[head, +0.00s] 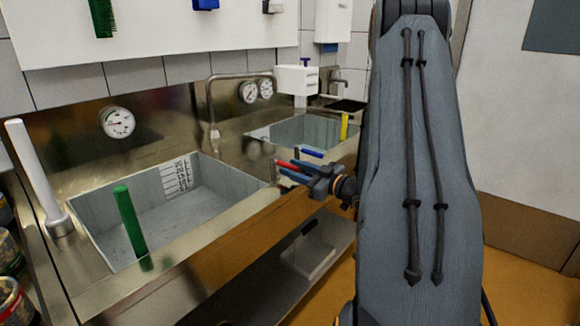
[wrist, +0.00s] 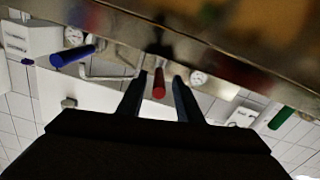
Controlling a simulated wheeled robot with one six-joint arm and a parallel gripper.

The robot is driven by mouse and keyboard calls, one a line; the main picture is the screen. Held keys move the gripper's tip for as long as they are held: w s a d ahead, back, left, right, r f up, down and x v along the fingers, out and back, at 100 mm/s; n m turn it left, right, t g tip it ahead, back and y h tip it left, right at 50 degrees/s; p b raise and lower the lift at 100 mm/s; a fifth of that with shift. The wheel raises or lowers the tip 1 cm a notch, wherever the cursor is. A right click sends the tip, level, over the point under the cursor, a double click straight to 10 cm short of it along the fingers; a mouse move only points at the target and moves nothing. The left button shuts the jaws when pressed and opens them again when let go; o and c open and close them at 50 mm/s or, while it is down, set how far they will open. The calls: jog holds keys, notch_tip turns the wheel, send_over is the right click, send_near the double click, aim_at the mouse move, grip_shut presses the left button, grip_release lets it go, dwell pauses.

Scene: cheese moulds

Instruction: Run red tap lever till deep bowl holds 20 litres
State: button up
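The red tap lever (head: 286,164) sticks out at the front edge between the two sink bowls. In the wrist view the red lever (wrist: 159,84) lies between my gripper's two fingers (wrist: 160,77), with a gap on each side. My gripper (head: 288,170) is open around it in the head view. The left bowl (head: 110,240) is large and steel, with a marked scale (head: 176,176) on its inner wall; its figures are too small to read. A bent spout (head: 211,105) hangs at this bowl's right back. I see no clear water stream, and cannot tell the water level.
A blue lever (head: 312,152) is close right of the red one. Green (head: 130,220) and yellow (head: 344,126) handles stand at the bowls' fronts. A white upright pipe (head: 34,170) stands left. A second bowl (head: 300,132) lies behind right. Jars (head: 12,300) stand lower left.

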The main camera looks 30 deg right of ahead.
jog(key=shift+x, duration=0.95)
grip_shut()
